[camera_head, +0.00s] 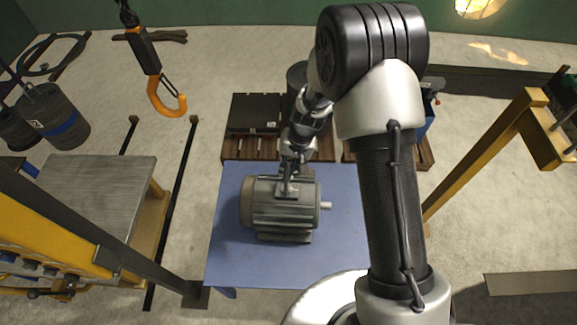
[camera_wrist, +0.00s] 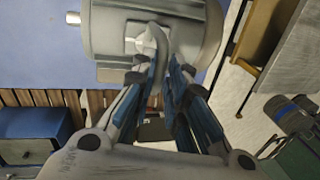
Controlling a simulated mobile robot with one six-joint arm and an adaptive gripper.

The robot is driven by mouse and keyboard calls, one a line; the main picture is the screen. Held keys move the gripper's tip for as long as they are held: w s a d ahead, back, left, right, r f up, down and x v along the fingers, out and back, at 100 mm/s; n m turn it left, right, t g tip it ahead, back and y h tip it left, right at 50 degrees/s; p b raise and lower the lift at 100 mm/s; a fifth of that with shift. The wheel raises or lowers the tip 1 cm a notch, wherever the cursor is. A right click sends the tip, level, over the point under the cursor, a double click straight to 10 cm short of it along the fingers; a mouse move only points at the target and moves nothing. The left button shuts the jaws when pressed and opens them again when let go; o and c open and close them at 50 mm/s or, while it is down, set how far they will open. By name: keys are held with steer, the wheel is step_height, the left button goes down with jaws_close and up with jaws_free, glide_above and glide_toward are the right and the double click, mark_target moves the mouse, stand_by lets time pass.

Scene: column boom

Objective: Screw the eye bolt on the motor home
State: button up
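The motor (camera_head: 260,211) is a grey ribbed housing with a shaft at its right end, lying on the blue table (camera_head: 225,265). It fills the top of the wrist view (camera_wrist: 110,30). My gripper (camera_head: 290,172) reaches down to the top of the motor. In the wrist view its blue-padded fingers (camera_wrist: 160,68) close on the grey eye bolt (camera_wrist: 157,42), one on each side. The eye bolt stands at the pale boss on top of the motor. Its thread is hidden, so I cannot tell how deep it sits.
An orange hook (camera_head: 165,100) hangs at upper left. A grey-topped workbench (camera_head: 85,195) and a yellow frame stand at left. A dark flat case (camera_head: 254,115) lies on a wooden pallet behind the table. Another yellow frame (camera_head: 490,150) stands at right.

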steer(key=o, duration=0.4)
steer(key=shift+c, duration=0.2)
step_height(320, 180, up, 12)
steer(key=d, duration=0.2)
steer(key=shift+s+d, duration=0.15)
steer(key=shift+d, duration=0.05)
stand_by(0.4)
steer(key=s+d+r+t, duration=0.1)
steer(key=s+d+r, duration=0.2)
steer(key=s+r, duration=0.35)
steer(key=s+d+r+t, duration=0.1)
steer(key=s+d+r, duration=0.2)
steer(key=r, duration=0.6)
steer(key=s+d+r+t+h, duration=0.1)
steer(key=s+d+r, duration=0.1)
steer(key=s, duration=0.5)
steer(key=s+d+r+n+t+h, duration=0.1)
steer(key=s+d+r, duration=0.1)
steer(key=s, duration=0.6)
steer(key=shift+s+d+r, duration=0.15)
steer(key=shift+s+d, duration=0.15)
steer(key=shift+d, duration=0.35)
